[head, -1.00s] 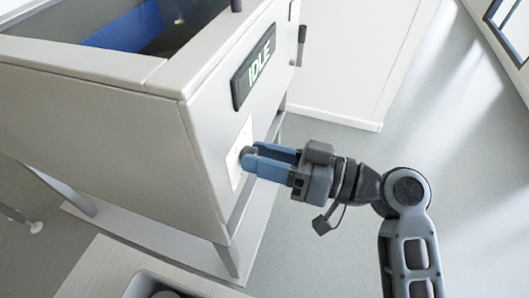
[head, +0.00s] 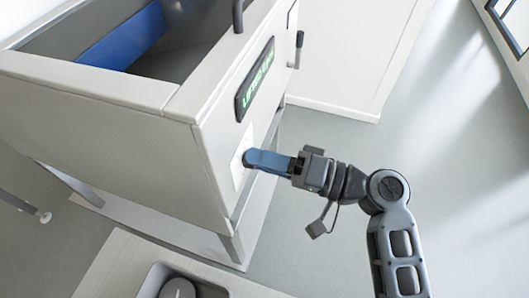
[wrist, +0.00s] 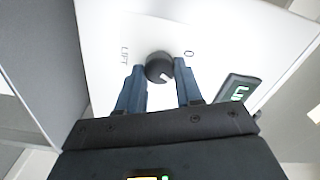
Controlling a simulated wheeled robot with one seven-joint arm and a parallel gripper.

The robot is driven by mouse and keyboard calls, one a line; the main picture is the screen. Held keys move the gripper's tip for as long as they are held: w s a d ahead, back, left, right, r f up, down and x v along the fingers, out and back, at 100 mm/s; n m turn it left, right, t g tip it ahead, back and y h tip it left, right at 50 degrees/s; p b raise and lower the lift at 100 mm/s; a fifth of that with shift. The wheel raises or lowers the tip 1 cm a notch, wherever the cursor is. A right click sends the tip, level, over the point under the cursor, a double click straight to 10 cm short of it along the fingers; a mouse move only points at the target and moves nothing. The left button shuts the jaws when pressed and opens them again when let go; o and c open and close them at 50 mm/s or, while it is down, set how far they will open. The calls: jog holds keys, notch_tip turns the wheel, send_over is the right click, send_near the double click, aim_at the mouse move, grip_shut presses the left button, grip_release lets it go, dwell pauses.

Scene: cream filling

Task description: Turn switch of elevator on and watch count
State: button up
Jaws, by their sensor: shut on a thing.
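The elevator switch is a black round knob (wrist: 160,67) with a white mark, on a white plate (wrist: 110,22) labelled LIFT on the left and 0 on the right in the wrist view. My gripper (head: 252,158) has its blue fingers at the plate on the machine's side. In the wrist view my gripper (wrist: 160,74) is shut on the knob, one finger on each side. The count display (head: 254,80) above the plate shows green lit text, slanted and too blurred to read surely. Part of the display (wrist: 239,92) also shows in the wrist view.
The pale machine housing (head: 100,130) has an open top with a blue part (head: 122,38) inside. A dark handle (head: 299,50) sticks out near its far corner. A tray (head: 215,291) holding a dark round thing is at the bottom. The floor right of my arm is clear.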

jog(key=shift+m, duration=0.4)
jog(key=o, duration=1)
jog(key=shift+o, duration=0.2)
jog(key=shift+d, duration=0.1)
jog(key=v, duration=0.7)
jog(key=shift+d+b, duration=0.3)
jog(key=shift+b, duration=0.05)
jog(key=shift+s, duration=0.1)
